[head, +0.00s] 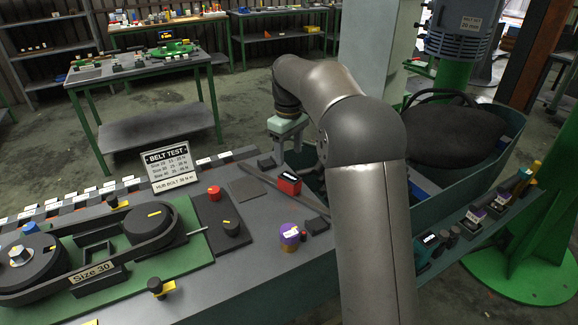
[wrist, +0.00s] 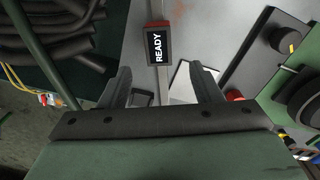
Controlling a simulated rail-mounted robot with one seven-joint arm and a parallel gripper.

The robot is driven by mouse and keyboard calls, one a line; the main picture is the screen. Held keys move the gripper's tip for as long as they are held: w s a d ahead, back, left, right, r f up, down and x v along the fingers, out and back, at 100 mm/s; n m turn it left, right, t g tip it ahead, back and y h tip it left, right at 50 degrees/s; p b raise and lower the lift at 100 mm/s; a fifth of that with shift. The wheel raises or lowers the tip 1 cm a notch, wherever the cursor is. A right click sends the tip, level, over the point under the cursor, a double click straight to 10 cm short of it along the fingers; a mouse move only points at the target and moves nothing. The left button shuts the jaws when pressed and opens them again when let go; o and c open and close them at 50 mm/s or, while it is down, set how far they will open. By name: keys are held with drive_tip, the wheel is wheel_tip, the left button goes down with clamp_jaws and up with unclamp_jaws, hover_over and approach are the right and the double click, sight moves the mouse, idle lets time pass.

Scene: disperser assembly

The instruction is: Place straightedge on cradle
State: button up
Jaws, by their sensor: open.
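In the wrist view the bar (wrist: 163,82) runs between my fingers and beyond the red device (wrist: 159,46). My gripper (head: 287,150) is open and empty above the back of the bench; its fingers (wrist: 160,85) stand apart on either side of the bar. I cannot tell for sure which part is the cradle; a black open frame (head: 96,248) sits between the two belt pulleys.
The Size 30 belt unit (head: 75,275) fills the bench's left. A BELT TEST sign (head: 168,167) stands behind it. A dark plate (head: 213,215) carries a red knob and a black knob. A purple cylinder (head: 289,237) stands nearby. Dark hoses (wrist: 65,35) lie left in the wrist view.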

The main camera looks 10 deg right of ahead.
drive_tip(key=s+m, duration=0.4)
drive_tip(key=s, duration=1.6)
drive_tip(key=s+f+m, duration=0.1)
drive_tip(key=s+f, duration=0.2)
drive_tip(key=s, duration=0.5)
drive_tip(key=s+f+m, duration=0.2)
drive_tip(key=s+f, duration=0.2)
drive_tip(key=s, duration=0.4)
drive_tip(key=shift+s+a+f+m, duration=0.25)
drive_tip(key=shift+s+a+m, duration=0.05)
drive_tip(key=shift+s, duration=0.1)
